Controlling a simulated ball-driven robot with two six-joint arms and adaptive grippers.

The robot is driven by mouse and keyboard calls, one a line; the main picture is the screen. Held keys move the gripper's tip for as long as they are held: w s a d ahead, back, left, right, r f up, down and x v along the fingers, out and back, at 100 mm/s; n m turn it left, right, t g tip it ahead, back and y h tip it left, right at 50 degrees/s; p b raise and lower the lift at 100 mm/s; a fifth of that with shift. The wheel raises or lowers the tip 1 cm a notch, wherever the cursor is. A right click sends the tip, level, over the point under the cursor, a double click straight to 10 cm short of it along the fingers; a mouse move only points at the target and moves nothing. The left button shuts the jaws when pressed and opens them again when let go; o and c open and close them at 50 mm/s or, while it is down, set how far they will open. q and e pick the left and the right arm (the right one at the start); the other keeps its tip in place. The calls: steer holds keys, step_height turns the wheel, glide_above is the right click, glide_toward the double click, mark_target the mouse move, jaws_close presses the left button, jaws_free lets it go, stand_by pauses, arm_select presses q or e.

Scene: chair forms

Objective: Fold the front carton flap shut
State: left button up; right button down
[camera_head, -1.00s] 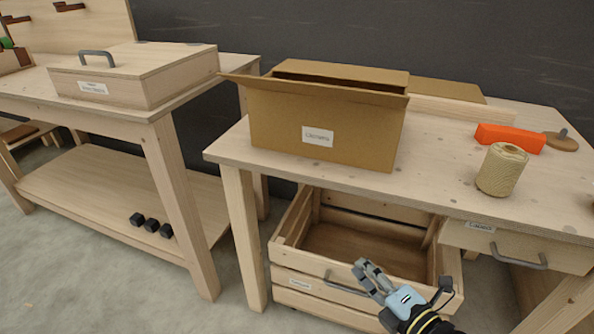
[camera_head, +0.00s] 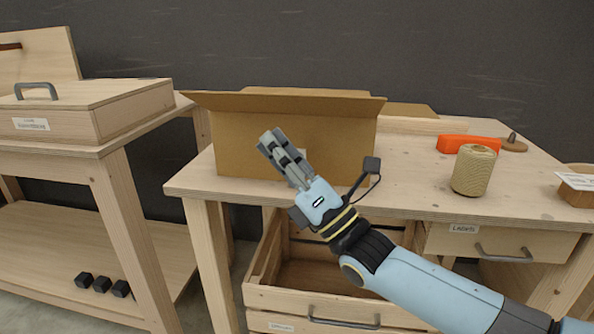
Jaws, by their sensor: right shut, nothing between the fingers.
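The brown cardboard carton (camera_head: 345,150) stands on the right workbench near its front left. Its front flap (camera_head: 290,104) is open, running along the top front edge and standing out from the wall. A strip of the carton's back edge shows behind it, and a side flap (camera_head: 410,110) sticks out at the right. My right gripper (camera_head: 268,142) is shut and empty. In the picture it lies over the carton's front wall, with its tips below the flap. It hides most of the carton's label. I cannot tell whether it touches the carton. My left gripper is out of view.
The workbench (camera_head: 520,190) bears an orange block (camera_head: 467,144), a twine spool (camera_head: 474,170), a wooden knob piece (camera_head: 513,144) and a labelled box (camera_head: 577,187). A lidded wooden box (camera_head: 90,108) stands on the left bench.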

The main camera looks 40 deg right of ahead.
mark_target(254, 95)
steer(key=shift+w+d+r+p, duration=0.1)
steer(key=shift+w+d+r, duration=0.2)
steer(key=shift+r, duration=0.35)
steer(key=shift+w+d+r+p, duration=0.15)
steer(key=shift+w+r, duration=0.2)
steer(key=shift+r, duration=0.35)
steer(key=shift+w+d+r+p, duration=0.1)
steer(key=shift+w+d+r, duration=0.2)
steer(key=shift+r, duration=0.35)
